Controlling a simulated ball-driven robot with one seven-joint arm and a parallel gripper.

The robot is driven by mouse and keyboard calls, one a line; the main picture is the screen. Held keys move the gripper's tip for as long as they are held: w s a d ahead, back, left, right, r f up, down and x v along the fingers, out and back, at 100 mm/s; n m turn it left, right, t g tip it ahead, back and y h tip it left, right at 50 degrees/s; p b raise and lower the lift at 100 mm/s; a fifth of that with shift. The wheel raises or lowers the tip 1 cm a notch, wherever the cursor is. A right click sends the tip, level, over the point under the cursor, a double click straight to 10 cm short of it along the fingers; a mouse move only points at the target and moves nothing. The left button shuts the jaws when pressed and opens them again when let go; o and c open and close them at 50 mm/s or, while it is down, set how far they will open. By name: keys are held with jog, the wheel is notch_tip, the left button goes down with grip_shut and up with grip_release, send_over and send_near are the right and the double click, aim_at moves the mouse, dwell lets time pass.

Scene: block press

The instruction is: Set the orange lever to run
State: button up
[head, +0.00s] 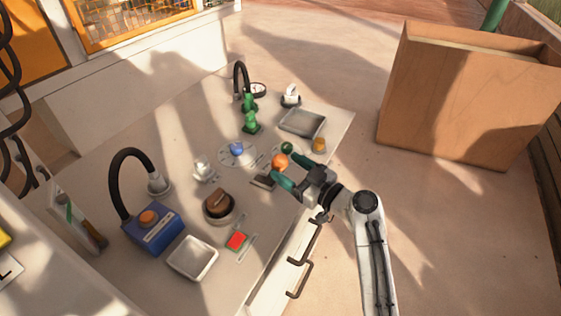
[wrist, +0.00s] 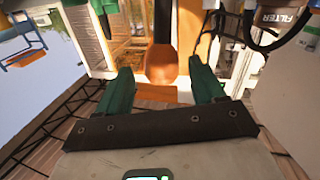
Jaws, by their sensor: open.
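The orange lever knob (head: 280,161) stands near the right edge of the bench, on a small dark base that is partly hidden. In the wrist view the orange lever (wrist: 162,66) shows as a rounded knob on a shaft, between and beyond my two teal fingers. My gripper (head: 284,167) is open beside the knob, with clear gaps on both sides of it in the wrist view (wrist: 160,72). I cannot tell whether a finger touches it. No run marking is readable.
A blue box with an orange button (head: 148,217), a white tray (head: 192,258), a brown round knob (head: 219,206) and a red button (head: 237,241) lie to the left. A grey tray (head: 303,122) and a green valve (head: 251,122) stand behind. A wooden crate (head: 440,110) is on the right.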

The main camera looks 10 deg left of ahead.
aim_at(279, 163)
jog(key=shift+x, duration=1.85)
jog(key=shift+s+a, duration=0.1)
jog(key=shift+c, duration=0.4)
grip_shut()
